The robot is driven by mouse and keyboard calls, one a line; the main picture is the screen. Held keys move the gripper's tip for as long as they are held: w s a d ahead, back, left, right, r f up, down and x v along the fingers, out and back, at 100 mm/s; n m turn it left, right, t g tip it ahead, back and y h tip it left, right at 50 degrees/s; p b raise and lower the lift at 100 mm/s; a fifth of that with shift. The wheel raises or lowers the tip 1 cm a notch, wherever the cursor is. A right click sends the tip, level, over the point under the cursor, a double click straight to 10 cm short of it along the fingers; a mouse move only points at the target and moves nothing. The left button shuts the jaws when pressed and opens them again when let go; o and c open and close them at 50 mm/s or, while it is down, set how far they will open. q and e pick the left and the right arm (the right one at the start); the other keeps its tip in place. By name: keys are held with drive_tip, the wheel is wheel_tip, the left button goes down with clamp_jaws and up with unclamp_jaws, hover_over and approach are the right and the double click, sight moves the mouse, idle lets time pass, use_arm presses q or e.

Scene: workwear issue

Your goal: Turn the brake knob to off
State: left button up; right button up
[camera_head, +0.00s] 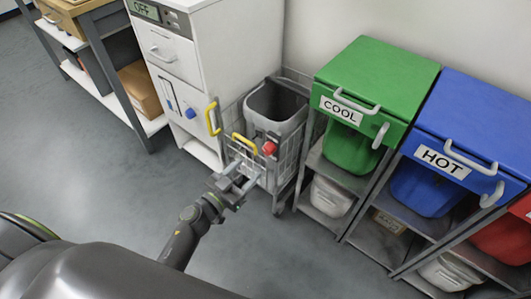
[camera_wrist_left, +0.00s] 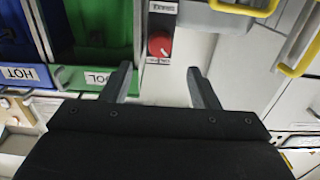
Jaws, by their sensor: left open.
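The red brake knob (camera_head: 269,148) is on the front of a wire cart (camera_head: 285,150) that holds a grey bin (camera_head: 275,105). My left gripper (camera_head: 243,173) is open and empty in front of the cart, apart from the knob. In the left wrist view the knob lies beyond the gap between the two fingertips (camera_wrist_left: 160,78). My right gripper is not in view.
The cart's yellow handle (camera_head: 244,143) is close to the knob. The green COOL unit (camera_head: 375,75) and blue HOT unit (camera_head: 475,115) stand right. The floor in front is clear.

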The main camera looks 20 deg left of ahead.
sight(266, 152)
use_arm(q)
drive_tip(key=b+x, duration=0.1)
drive_tip(key=x, duration=0.7)
drive_tip(key=shift+f, duration=0.1)
drive_tip(key=shift+w+d, duration=0.15)
drive_tip(key=shift+w, duration=0.35)
drive_tip(key=shift+w+d, duration=0.1)
drive_tip(key=c, duration=1)
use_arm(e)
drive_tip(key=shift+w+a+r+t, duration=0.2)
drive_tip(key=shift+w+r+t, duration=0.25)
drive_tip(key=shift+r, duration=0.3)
